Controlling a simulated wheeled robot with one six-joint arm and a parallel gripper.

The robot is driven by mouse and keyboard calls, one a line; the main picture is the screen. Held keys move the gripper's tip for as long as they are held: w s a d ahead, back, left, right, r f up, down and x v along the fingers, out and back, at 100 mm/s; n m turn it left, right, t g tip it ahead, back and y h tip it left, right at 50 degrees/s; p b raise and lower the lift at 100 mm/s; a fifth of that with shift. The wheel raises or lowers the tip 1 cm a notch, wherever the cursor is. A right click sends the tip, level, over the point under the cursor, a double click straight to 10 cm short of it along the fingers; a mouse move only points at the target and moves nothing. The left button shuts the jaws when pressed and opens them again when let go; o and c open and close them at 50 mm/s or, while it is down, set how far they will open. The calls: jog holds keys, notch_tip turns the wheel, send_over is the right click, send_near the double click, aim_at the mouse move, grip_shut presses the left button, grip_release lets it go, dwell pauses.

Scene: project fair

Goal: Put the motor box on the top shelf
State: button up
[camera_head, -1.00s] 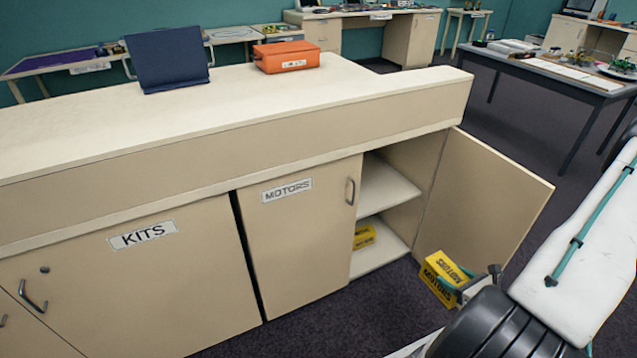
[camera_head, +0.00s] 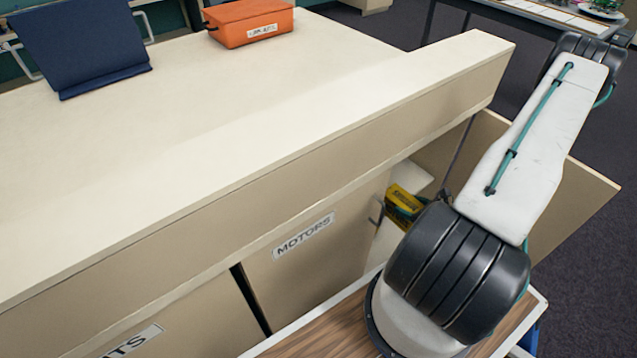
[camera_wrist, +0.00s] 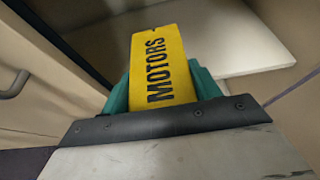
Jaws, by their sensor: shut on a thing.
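The yellow motor box (camera_head: 404,199) is held in my gripper (camera_wrist: 161,92) at the open cabinet. The wrist view shows the box (camera_wrist: 166,60) with its MOTORS label, between teal fingers on both sides. A pale shelf board, which looks like the top shelf (camera_head: 413,175), lies beyond the box and shows in the wrist view (camera_wrist: 250,45) too. I cannot tell whether the box touches it. A lower pale board (camera_head: 385,242) is partly seen. My arm hides much of the cabinet opening.
The MOTORS door (camera_head: 310,270) with its handle (camera_wrist: 14,83) is on the left of the opening. The open door leaf (camera_head: 565,200) stands on the right. The counter (camera_head: 250,110) overhangs above, with an orange case (camera_head: 250,22) and a navy panel (camera_head: 80,45) on it.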

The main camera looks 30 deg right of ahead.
jog(key=shift+w, duration=0.45)
jog(key=w+d+f, duration=0.1)
jog(key=w+d, duration=0.1)
jog(key=w, duration=0.2)
jog(key=w+d+f, duration=0.2)
jog(key=w+d, duration=0.1)
jog(key=w, duration=0.2)
jog(key=w+d+f, duration=0.2)
jog(key=w+d, duration=0.1)
jog(key=w, duration=0.1)
jog(key=shift+w+d, duration=0.2)
jog(key=o, duration=1.4)
jog(key=shift+f, duration=0.1)
